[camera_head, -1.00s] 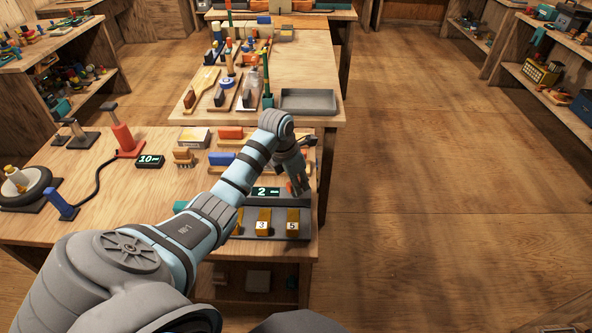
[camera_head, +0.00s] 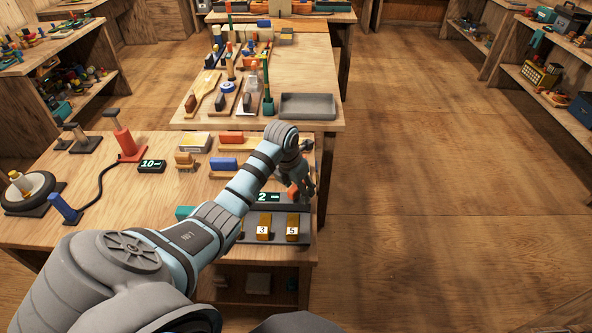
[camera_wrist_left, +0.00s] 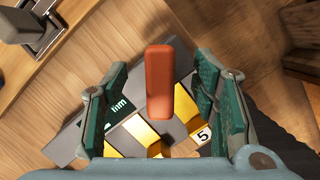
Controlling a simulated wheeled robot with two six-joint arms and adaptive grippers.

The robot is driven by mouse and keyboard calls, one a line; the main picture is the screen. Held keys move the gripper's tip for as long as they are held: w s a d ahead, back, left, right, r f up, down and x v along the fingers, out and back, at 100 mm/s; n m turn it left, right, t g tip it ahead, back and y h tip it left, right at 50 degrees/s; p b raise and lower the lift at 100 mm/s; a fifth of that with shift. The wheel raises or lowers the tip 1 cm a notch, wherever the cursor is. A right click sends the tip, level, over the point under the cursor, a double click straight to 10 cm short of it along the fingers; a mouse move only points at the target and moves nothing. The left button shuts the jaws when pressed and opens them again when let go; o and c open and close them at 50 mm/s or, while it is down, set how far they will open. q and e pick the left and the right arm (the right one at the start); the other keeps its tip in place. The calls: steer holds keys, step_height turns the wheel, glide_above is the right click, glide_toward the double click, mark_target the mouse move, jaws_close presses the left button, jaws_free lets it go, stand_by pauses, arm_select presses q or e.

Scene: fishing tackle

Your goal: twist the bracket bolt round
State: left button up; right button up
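An orange-red rounded bar (camera_wrist_left: 159,82), which looks like the bolt's handle, stands up from a dark grey fixture (camera_wrist_left: 66,139) with yellow blocks. In the head view the bar (camera_head: 293,192) shows beside the fixture's "2" display (camera_head: 267,197). My left gripper (camera_wrist_left: 161,66) is open, with one green-padded finger on each side of the bar and clear gaps between. In the head view my left gripper (camera_head: 304,183) is over the fixture's back right part. The bolt's lower end is hidden under the bar. My right gripper is not in view.
Yellow blocks marked 3 (camera_head: 263,229) and 5 (camera_head: 292,231) stand on the fixture's front. Brushes and blocks, including a blue one (camera_head: 223,164), lie behind my arm. A grey tray (camera_head: 307,105) sits on the farther table. Open floor lies to the right.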

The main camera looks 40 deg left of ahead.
arm_select(q)
steer(key=p+v, duration=0.2)
steer(key=w+p+v, duration=0.1)
steer(key=p+v, duration=0.3)
steer(key=v, duration=0.1)
steer(key=shift+w+r, duration=0.25)
steer(key=shift+w, duration=0.05)
steer(key=shift+f, duration=0.15)
steer(key=shift+c, duration=0.5)
steer(key=r+b, duration=0.1)
steer(key=b, duration=0.4)
steer(key=shift+w, duration=0.15)
steer(key=shift+c, duration=1.1)
steer(key=shift+r, duration=0.4)
steer(key=b+x, duration=0.2)
steer(key=x, duration=0.1)
steer(key=s+b+x, duration=0.1)
steer(key=b+x, duration=0.1)
steer(key=s+b+x, duration=0.1)
steer(key=b+x, duration=0.2)
steer(key=shift+s+f, duration=0.1)
steer(key=shift+f, duration=0.45)
